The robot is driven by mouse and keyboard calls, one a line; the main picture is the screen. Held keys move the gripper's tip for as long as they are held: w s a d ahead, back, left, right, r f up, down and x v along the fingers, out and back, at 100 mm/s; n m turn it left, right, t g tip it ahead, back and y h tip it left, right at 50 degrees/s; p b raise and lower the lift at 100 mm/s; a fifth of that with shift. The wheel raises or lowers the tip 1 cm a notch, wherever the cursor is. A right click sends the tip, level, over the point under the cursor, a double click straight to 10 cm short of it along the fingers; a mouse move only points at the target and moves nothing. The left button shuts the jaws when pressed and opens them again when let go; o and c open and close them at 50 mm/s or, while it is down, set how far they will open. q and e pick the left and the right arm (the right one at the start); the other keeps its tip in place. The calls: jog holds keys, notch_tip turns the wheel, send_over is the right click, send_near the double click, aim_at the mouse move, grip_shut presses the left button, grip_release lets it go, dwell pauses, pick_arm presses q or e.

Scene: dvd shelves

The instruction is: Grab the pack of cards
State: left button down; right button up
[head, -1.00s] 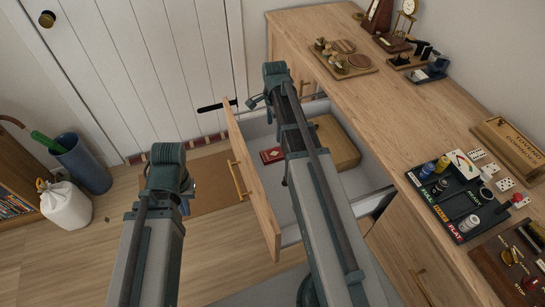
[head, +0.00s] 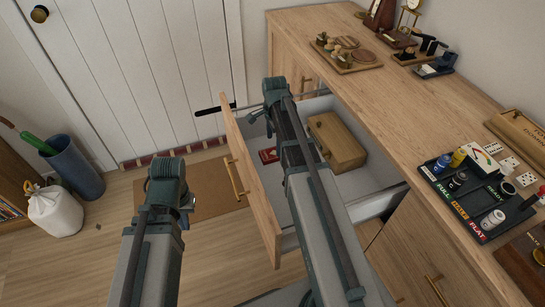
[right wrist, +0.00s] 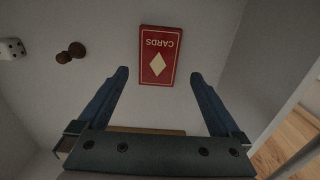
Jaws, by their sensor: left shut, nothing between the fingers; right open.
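The red pack of cards (head: 268,155) lies in the open drawer (head: 251,185), partly hidden by my right arm in the head view. In the right wrist view the pack (right wrist: 160,55) lies flat on the pale drawer floor, with a white diamond and the word CARDS upside down. My right gripper (right wrist: 160,76) is open and empty; the pack shows beyond and between its fingertips, apart from them. My left gripper (head: 187,204) is shut and empty, left of the drawer.
A wooden box (head: 338,142) lies in the drawer. A die (right wrist: 12,49) and a brown pawn-like piece (right wrist: 71,53) lie left of the pack. The cabinet top (head: 345,95) holds a tray (head: 474,232) and ornaments. A black-handled rod (head: 215,109) crosses the drawer's far end.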

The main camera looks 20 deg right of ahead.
aim_at(274, 152)
notch_tip(274, 152, down, 5)
jog(key=b, duration=0.4)
jog(key=shift+s+a+r, duration=0.1)
jog(key=shift+s, duration=0.05)
jog(key=shift+r, duration=0.1)
jog(key=shift+c, duration=0.2)
jog(key=c, duration=1.4)
jog(key=shift+o, duration=0.2)
notch_tip(274, 152, up, 10)
jog(key=p, duration=1)
